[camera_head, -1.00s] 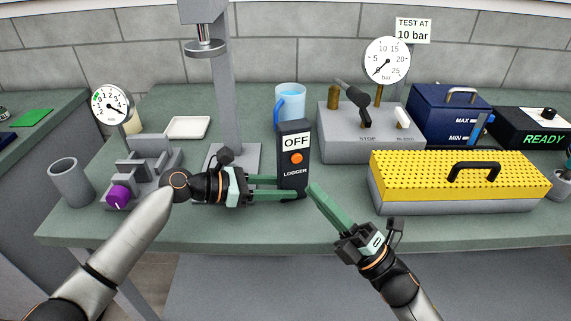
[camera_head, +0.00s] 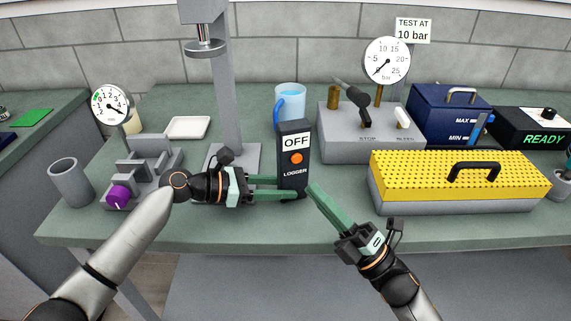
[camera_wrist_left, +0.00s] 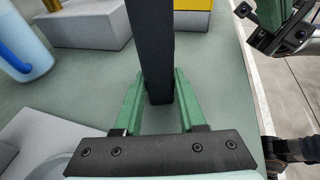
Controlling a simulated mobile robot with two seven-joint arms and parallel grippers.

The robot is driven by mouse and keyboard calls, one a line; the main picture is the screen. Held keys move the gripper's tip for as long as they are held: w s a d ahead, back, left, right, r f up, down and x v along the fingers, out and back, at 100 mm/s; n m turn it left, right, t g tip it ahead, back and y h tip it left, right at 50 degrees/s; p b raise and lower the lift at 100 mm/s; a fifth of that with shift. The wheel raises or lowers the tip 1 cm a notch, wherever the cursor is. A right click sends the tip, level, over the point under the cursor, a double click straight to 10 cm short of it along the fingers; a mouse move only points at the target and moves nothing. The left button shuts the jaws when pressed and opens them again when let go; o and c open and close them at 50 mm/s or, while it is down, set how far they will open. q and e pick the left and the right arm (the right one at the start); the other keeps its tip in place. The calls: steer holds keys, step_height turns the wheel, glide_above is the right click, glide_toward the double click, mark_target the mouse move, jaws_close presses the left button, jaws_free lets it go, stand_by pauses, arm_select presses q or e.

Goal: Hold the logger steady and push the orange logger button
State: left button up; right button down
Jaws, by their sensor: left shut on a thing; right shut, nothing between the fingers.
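The black logger (camera_head: 293,180) stands upright on the bench in the head view. Its label reads OFF, and its orange button (camera_head: 296,158) faces me, uncovered. My left gripper (camera_head: 291,189) is shut on the logger's lower part from the left. In the left wrist view the logger (camera_wrist_left: 151,45) stands between the two green fingers of my left gripper (camera_wrist_left: 157,88). My right gripper (camera_head: 314,188) is shut and empty, with its fingertips just right of the logger's lower part and below the button's height. The right gripper also shows at the top right of the left wrist view (camera_wrist_left: 272,12).
A yellow-topped case (camera_head: 455,180) lies to the right. Behind the logger stand a blue-handled jug (camera_head: 290,100) and a grey gauge box (camera_head: 350,145). A press column (camera_head: 228,95) and a grey fixture with a purple knob (camera_head: 119,195) are at left. The bench's front strip is clear.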

mark_target(297, 158)
stand_by(0.8)
steer(key=s+m+h, duration=0.1)
steer(key=s+r+m+t+h, duration=0.1)
steer(key=s, duration=0.1)
steer(key=s+d+t+h, duration=0.1)
steer(key=shift+s+r+m, duration=0.2)
steer(key=shift+r+m, duration=0.05)
steer(key=shift+m, duration=0.15)
steer(key=shift+w+a, duration=0.1)
steer(key=w+a, duration=0.2)
steer(key=w, duration=0.6)
steer(key=shift+w+a, duration=0.15)
steer(key=shift+a, duration=0.15)
stand_by(1.8)
steer(key=shift+w+a, duration=0.15)
steer(key=shift+w, duration=0.25)
